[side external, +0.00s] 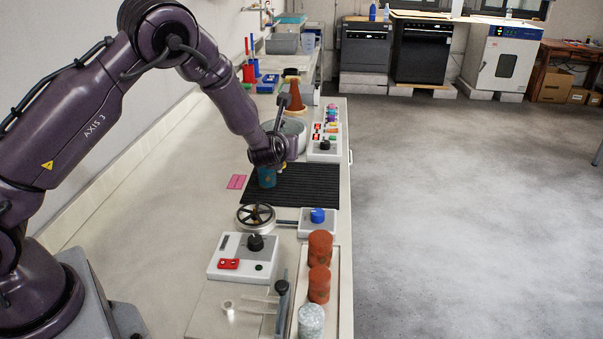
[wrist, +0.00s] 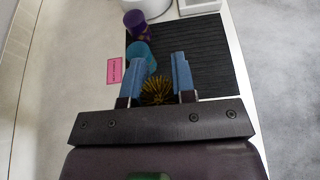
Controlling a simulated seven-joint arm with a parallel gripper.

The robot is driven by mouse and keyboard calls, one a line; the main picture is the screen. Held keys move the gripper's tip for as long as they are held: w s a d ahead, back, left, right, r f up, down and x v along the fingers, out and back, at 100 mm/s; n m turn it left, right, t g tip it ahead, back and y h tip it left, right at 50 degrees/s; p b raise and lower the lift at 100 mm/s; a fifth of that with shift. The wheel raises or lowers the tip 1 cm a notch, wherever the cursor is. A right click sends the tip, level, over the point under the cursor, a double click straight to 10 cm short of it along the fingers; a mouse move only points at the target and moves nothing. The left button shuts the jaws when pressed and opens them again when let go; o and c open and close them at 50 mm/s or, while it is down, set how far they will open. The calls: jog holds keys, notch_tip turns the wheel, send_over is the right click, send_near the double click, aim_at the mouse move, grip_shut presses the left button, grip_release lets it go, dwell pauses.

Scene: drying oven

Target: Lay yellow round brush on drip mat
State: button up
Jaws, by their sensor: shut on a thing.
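The yellow round brush (wrist: 157,92) shows as a round, dark-yellow bristle head between the two blue fingers of my gripper (wrist: 159,72) in the wrist view. My gripper is shut on it. The black ribbed drip mat (wrist: 205,50) lies beyond and to the right of the fingers. In the side view my gripper (side external: 268,160) is over the left part of the drip mat (side external: 312,185). I cannot clearly make out the brush there. How high it is above the surface is hard to tell.
A teal cylinder (wrist: 140,52) stands at the mat's left edge, close to my left finger. A purple cylinder (wrist: 135,22) is behind it. A pink label (side external: 236,182) lies left of the mat. A handwheel (side external: 255,217) is in front. The mat's right part is bare.

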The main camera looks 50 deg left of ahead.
jog(key=w+a+f, duration=0.1)
jog(key=w+f, duration=0.2)
jog(key=w+a+f, duration=0.1)
jog(key=w+f, duration=0.1)
jog(key=w, duration=0.2)
jog(key=w+a+f, duration=0.1)
jog(key=w+f, duration=0.2)
jog(key=shift+w+f, duration=0.35)
jog(key=shift+w, duration=0.05)
jog(key=shift+w+a+f, duration=0.1)
jog(key=shift+f, duration=1.45)
jog(key=o, duration=0.9)
jog(key=shift+f, duration=0.15)
